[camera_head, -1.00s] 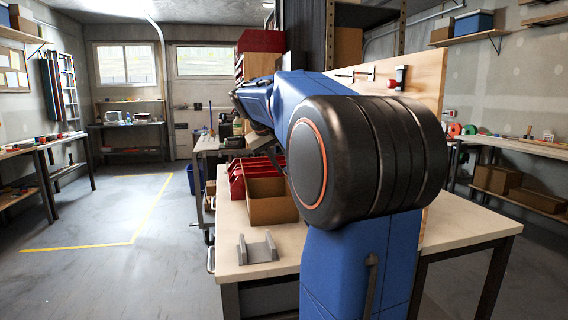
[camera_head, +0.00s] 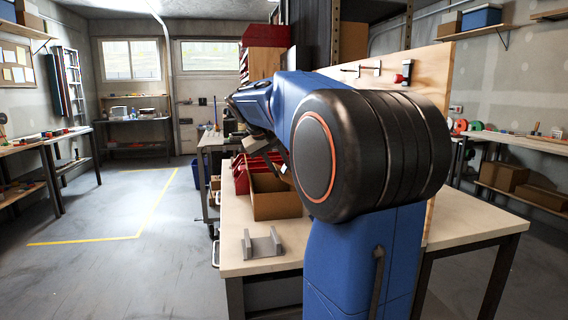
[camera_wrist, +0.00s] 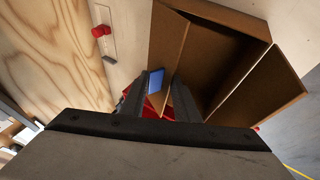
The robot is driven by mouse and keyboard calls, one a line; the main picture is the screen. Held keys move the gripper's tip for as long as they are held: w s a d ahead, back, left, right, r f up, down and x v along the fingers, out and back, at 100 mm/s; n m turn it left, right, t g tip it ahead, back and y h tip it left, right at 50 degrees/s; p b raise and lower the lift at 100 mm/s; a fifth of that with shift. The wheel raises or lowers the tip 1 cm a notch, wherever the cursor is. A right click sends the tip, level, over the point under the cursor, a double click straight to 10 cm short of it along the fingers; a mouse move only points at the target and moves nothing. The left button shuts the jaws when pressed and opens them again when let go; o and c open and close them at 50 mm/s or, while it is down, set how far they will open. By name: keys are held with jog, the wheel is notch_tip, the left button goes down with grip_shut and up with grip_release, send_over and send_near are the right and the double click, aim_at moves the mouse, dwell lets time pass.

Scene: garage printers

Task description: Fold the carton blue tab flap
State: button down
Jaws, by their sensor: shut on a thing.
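The carton (camera_head: 276,207) is an open brown box on the workbench in the head view. In the wrist view the carton (camera_wrist: 255,92) fills the right half, and I see into its dark inside. One flap (camera_wrist: 168,48) stands up along its left side, with a blue tab (camera_wrist: 156,81) on its outer face. My gripper (camera_wrist: 163,84) is shut on this flap at the tab, one dark finger on each side. In the head view my arm hides most of the gripper and the flap.
A red bin (camera_head: 241,174) stands behind the carton. A grey bracket (camera_head: 262,244) lies on the bench (camera_head: 232,262) in front. A wooden tool board (camera_head: 430,75) rises to the right; in the wrist view the board (camera_wrist: 55,60) is at left. Open floor lies left of the bench.

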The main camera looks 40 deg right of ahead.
jog(key=shift+w+a+f, duration=0.3)
jog(key=shift+a+f, duration=0.1)
jog(key=shift+f, duration=0.3)
jog(key=c, duration=1.6)
grip_release()
jog(key=shift+o, duration=0.2)
jog(key=shift+r, duration=0.1)
jog(key=v, duration=1.7)
jog(key=shift+a+r, duration=0.1)
